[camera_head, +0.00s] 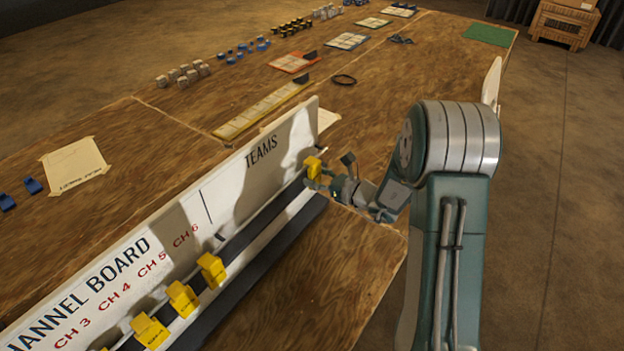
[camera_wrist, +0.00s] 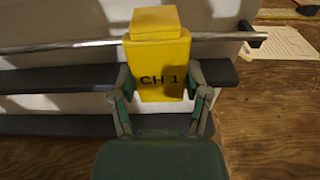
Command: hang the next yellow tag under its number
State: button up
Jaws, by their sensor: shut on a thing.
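A yellow tag (camera_wrist: 158,70) marked "CH 1" is between the fingers of my gripper (camera_wrist: 162,100), which is shut on it. The tag is upright, and its top part covers the metal rail (camera_wrist: 75,46); I cannot tell whether it bears on the rail. In the head view the held tag (camera_head: 313,166) and my gripper (camera_head: 322,182) are at the right end of the channel board (camera_head: 225,190), below "TEAMS". Other yellow tags (camera_head: 211,268) (camera_head: 182,298) (camera_head: 150,331) sit along the rail at the numbered left part, near CH 4 to CH 6.
The board stands on a wooden table (camera_head: 350,260). Dark ledges (camera_wrist: 50,80) run along the board below the rail. A paper sheet (camera_head: 75,165) lies behind it at left. A yellow strip tray (camera_head: 262,108), a red tray (camera_head: 292,62) and small blocks (camera_head: 185,75) lie further back.

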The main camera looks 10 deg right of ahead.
jog(key=v, duration=0.8)
jog(key=shift+s+d+f, duration=0.3)
jog(key=shift+d+f, duration=0.05)
jog(key=shift+f, duration=0.15)
